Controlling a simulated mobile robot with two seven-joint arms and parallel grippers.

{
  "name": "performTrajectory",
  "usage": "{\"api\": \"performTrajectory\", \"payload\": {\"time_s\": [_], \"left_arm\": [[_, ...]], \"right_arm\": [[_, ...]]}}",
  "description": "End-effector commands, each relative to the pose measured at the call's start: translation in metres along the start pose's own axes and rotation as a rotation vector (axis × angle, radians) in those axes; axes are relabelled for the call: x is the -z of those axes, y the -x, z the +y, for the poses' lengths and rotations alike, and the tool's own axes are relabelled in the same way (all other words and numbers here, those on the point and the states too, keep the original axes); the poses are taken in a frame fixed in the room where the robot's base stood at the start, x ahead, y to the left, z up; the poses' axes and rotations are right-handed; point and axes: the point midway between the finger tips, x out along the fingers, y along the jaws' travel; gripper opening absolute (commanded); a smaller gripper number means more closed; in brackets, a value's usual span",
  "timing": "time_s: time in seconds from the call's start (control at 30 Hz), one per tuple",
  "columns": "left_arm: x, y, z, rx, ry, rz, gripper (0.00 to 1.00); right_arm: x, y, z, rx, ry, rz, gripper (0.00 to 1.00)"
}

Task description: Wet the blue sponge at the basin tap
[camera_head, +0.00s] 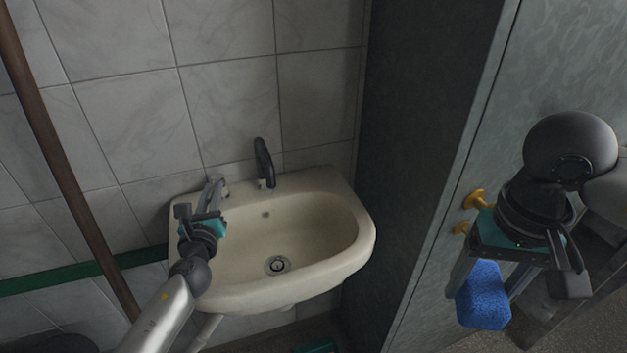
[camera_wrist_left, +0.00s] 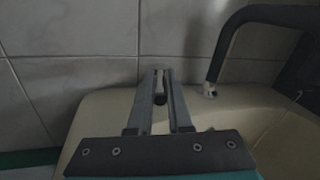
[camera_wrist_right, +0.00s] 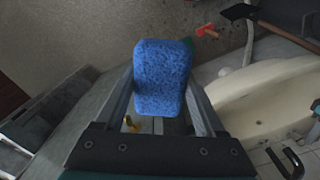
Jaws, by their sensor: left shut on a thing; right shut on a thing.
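The blue sponge (camera_head: 484,305) hangs well to the right of the basin. My right gripper (camera_head: 486,283) is shut on it; in the right wrist view the sponge (camera_wrist_right: 162,78) sits between the two fingers. The cream basin (camera_head: 355,262) is on the tiled wall, with a dark curved tap spout (camera_head: 263,162) at its back. My left gripper (camera_head: 214,188) is at the basin's back left, left of the spout. In the left wrist view its fingertips (camera_wrist_left: 161,82) are shut on a small part, apparently the tap handle, mostly hidden. No running water shows.
A tall grey cabinet (camera_head: 425,120) with brass knobs (camera_head: 476,199) stands between the basin and my right gripper. A brown pole (camera_head: 62,150) leans at the left, near a green rail (camera_head: 60,277). The basin bowl is empty around its drain (camera_head: 277,265).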

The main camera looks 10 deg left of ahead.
Motion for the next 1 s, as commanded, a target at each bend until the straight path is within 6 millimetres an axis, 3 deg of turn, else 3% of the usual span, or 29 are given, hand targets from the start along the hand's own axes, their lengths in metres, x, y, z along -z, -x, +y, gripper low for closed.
{"api": "performTrajectory", "payload": {"time_s": [0.27,0.3,0.53,0.83,1.0], "left_arm": [[0.000,0.000,0.000,0.000,0.001,0.001,0.00],[0.000,0.000,0.000,0.000,0.001,0.001,0.22],[0.000,0.000,0.000,0.000,0.001,0.001,0.47],[0.000,0.002,0.000,0.000,0.001,0.001,0.47],[0.001,0.017,0.000,0.001,0.001,0.003,0.47]], "right_arm": [[0.000,0.000,0.000,0.000,0.000,0.000,0.27],[0.000,0.000,0.000,0.000,0.000,0.000,0.27],[0.000,0.000,0.000,0.000,0.000,0.000,0.27],[0.000,0.000,0.000,0.000,0.000,0.000,0.27],[0.000,0.002,0.000,0.000,0.000,0.000,0.27]]}}
